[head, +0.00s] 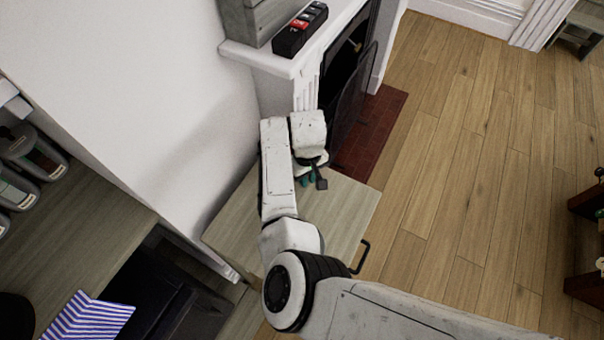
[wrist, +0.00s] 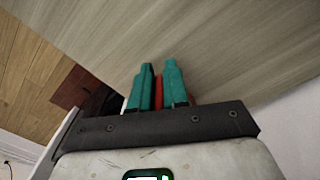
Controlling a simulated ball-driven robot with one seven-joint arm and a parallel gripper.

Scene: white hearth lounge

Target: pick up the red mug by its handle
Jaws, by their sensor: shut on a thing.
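My gripper (wrist: 159,70) has two teal fingers, close together, in the wrist view. It is shut on the red mug (wrist: 158,92), of which only a narrow red strip shows between the fingers. I cannot tell from this strip whether it is the handle or the body. In the head view my gripper (head: 305,180) is over the wooden cabinet top (head: 340,212), mostly covered by my arm. The mug is hidden in that view.
A white mantel (head: 285,62) with a dark block of red and grey buttons (head: 300,30) stands beyond my arm, above a fireplace with a dark screen (head: 352,100). A black handle (head: 362,257) sticks out at the cabinet's right edge. Wooden floor at right is open.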

